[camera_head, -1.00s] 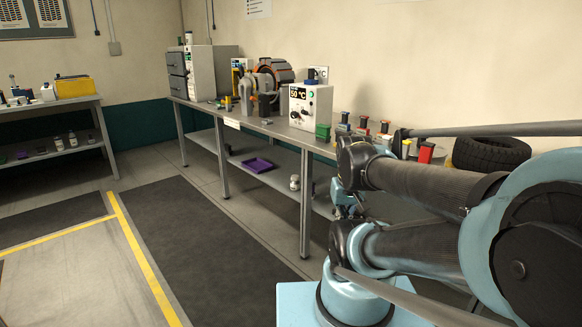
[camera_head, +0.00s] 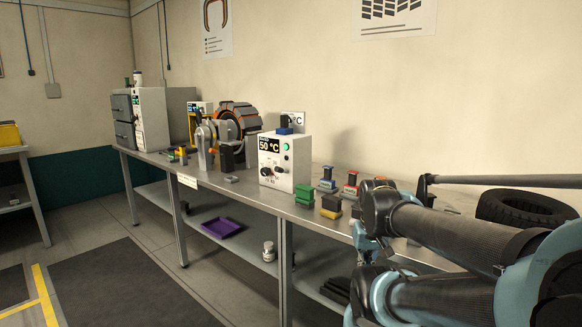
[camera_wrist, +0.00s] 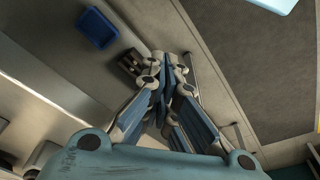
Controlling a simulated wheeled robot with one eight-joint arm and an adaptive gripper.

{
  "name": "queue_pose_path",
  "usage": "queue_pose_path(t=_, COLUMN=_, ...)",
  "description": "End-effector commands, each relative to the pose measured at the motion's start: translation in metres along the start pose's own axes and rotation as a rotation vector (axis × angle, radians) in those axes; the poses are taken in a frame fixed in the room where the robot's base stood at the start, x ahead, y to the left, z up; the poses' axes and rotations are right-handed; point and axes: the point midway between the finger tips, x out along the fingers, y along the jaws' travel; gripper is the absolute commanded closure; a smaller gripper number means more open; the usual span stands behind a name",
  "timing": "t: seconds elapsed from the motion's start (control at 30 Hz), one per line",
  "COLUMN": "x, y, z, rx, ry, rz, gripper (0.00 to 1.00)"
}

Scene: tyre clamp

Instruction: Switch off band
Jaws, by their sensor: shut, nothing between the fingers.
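A white control box (camera_head: 285,158) stands on the long workbench in the head view. Its display reads 50 °C, and it has a green button and dark knobs on its front. Behind it to the left is the tyre clamp (camera_head: 232,130), a round device with an orange-edged dark band. I cannot tell which control belongs to the band. My gripper (camera_wrist: 168,88) shows in the wrist view with its fingers closed together and nothing between them. It hangs above the floor area, apart from the controls. In the head view my arm covers the bench's right part.
The workbench (camera_head: 252,201) carries green, blue, red and yellow blocks right of the box. A black tyre (camera_head: 528,208) lies at the right. A purple tray (camera_head: 222,227) sits on the lower shelf; a blue tray (camera_wrist: 97,28) shows in the wrist view. The floor in front is open.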

Motion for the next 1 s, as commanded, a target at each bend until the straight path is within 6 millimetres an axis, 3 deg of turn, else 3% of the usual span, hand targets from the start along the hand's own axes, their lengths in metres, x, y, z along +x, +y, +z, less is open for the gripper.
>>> queue_pose_path(t=0.27, x=-0.009, y=-0.001, z=0.005, rx=0.017, ry=0.011, rz=-0.005, gripper=1.00)
queue_pose_path(t=0.37, x=-0.019, y=-0.004, z=-0.005, rx=0.085, ry=0.007, rz=-0.024, gripper=1.00)
queue_pose_path(t=0.57, x=-0.059, y=-0.022, z=-0.052, rx=0.374, ry=-0.025, rz=-0.102, gripper=1.00)
queue_pose_path(t=1.0, x=-0.143, y=-0.070, z=-0.190, rx=1.140, ry=-0.221, rz=-0.273, gripper=1.00)
